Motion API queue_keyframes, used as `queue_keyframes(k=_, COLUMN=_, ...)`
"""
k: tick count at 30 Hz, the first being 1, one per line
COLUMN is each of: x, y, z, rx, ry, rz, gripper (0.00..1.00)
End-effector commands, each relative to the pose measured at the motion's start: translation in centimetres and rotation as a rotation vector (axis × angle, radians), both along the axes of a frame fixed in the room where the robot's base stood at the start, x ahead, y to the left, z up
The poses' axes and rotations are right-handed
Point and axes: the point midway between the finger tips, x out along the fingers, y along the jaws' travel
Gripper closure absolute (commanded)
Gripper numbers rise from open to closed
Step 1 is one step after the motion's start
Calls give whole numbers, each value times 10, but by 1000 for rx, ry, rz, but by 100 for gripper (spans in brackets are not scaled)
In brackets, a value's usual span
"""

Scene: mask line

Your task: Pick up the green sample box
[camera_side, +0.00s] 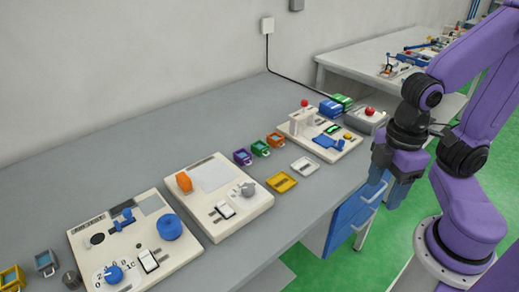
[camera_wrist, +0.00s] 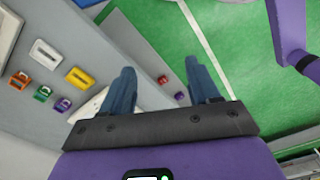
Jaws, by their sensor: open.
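The green sample box (camera_side: 260,148) is a small open-topped box on the grey bench, between a purple box (camera_side: 242,157) and an orange box (camera_side: 275,140). It also shows at the left of the wrist view (camera_wrist: 42,93), away from the fingers. My gripper (camera_side: 388,188) is at the right in the side view, beyond the bench's front edge and well to the right of the green box.
A yellow tray (camera_side: 281,181) and a white tray (camera_side: 305,166) lie in front of the boxes. Panels with knobs and switches stand on both sides, one with a red-topped lever (camera_side: 304,103). Blue drawers (camera_side: 350,215) are under the bench. Bare bench lies behind the boxes.

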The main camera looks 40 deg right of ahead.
Motion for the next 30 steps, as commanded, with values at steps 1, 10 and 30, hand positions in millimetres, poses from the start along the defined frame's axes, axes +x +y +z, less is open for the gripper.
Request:
queue_keyframes(k=1, x=0, y=0, z=0, rx=0, ry=0, rz=0, gripper=23)
queue_keyframes(k=10, x=1, y=1, z=0, rx=1, ry=0, rz=-4, gripper=23)
queue_keyframes(k=30, x=197, y=37, z=-3, rx=126, ry=-119, rz=-516, gripper=23)
